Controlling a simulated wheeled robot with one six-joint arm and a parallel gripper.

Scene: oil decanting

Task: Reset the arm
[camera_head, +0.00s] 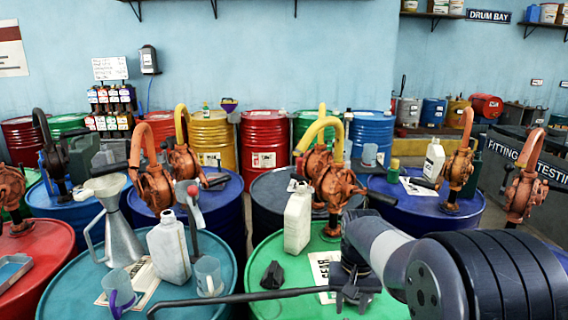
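My gripper (352,298) is at the end of my arm, which comes in from the lower right. It is low over the right part of the green drum (392,306), in front of a white label sheet. Its dark fingers are small and partly merge with the dark parts behind, so I cannot tell whether they are open or shut. A long dark rod (235,298) runs from the lower left up to the gripper; whether it is gripped or only passes by is unclear.
A white jug (298,218) and a small black object (272,275) stand on the green drum beside an orange pump (335,187). The teal drum (72,298) at left holds a metal can (118,235), a white jug (168,248) and clear cups. More drums with pumps crowd behind.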

